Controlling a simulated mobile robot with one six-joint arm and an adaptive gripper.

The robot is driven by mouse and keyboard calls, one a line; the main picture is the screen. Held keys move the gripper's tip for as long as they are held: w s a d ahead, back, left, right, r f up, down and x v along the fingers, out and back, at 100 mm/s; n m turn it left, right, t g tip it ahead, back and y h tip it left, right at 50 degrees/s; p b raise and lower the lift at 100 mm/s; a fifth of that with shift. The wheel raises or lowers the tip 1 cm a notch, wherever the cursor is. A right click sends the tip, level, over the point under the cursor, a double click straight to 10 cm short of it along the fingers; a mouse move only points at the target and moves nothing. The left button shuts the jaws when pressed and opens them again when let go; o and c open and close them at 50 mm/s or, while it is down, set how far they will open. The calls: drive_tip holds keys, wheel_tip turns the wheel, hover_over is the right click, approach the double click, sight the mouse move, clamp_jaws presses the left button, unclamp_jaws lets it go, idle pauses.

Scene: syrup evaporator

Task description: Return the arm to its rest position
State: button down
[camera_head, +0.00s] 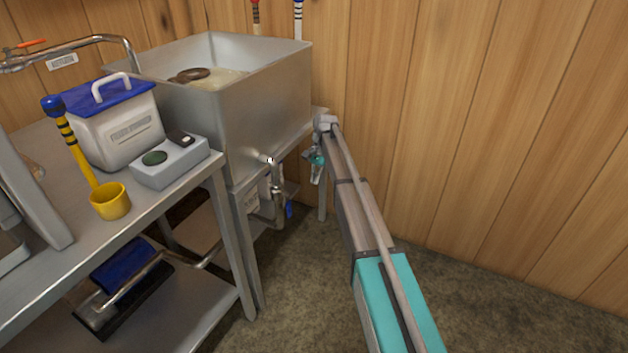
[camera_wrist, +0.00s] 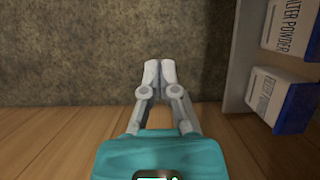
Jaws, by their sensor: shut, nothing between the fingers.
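My arm stretches away from the lower right of the head view, past the front right corner of the steel evaporator pan (camera_head: 270,105). My gripper (camera_head: 316,180) hangs small at its far end, beside the pan's stand and near the wooden wall. In the wrist view my gripper (camera_wrist: 160,70) shows its two pale fingers together, with nothing held between them. Its teal body fills the bottom of that view.
A steel table (camera_head: 120,245) at left bears a white bin (camera_head: 120,130) with a blue lid, a yellow ladle (camera_head: 110,203) and a grey box (camera_head: 170,168). In the wrist view, filter powder boxes (camera_wrist: 272,92) stand at right. Floor (camera_head: 480,310) is clear at lower right.

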drive_tip(key=s+d+r+n+t+h+p, duration=0.1)
drive_tip(key=s+d+r+n+p, duration=0.2)
drive_tip(key=s, duration=0.9)
drive_tip(key=s+d+r+n+t+h+p, duration=0.1)
drive_tip(key=s+d+r+t+p, duration=0.3)
drive_tip(key=s, duration=0.7)
drive_tip(key=s+d+n+g+p, duration=0.15)
drive_tip(key=s+d, duration=0.25)
drive_tip(key=s, duration=0.8)
wheel_tip(320, 180, up, 38)
drive_tip(key=w+p, duration=0.1)
drive_tip(key=p, duration=3.7)
drive_tip(key=shift+w+n, duration=0.15)
drive_tip(key=shift+n, duration=0.3)
drive_tip(key=shift+f+t, duration=0.15)
drive_tip(key=shift+t, duration=0.1)
drive_tip(key=w+a+f+n+y+b, duration=0.2)
drive_tip(key=w+a+f+n+b, duration=0.1)
drive_tip(key=w+f+b, duration=0.6)
drive_tip(key=w+a+f+n+g+y+b, duration=0.1)
drive_tip(key=w+a+f+n+b, duration=0.3)
drive_tip(key=w+f+b, duration=0.5)
drive_tip(key=w+a+f+n+g+y+b, duration=0.1)
drive_tip(key=w+a+f+n+y+b, duration=0.2)
drive_tip(key=w+f+b, duration=0.6)
drive_tip(key=shift+w+a+f+n+b, duration=0.2)
drive_tip(key=shift+f+n+b, duration=1.2)
drive_tip(key=shift+f+b, duration=3.9)
drive_tip(key=shift+r+b, duration=0.9)
drive_tip(key=shift+r, duration=0.05)
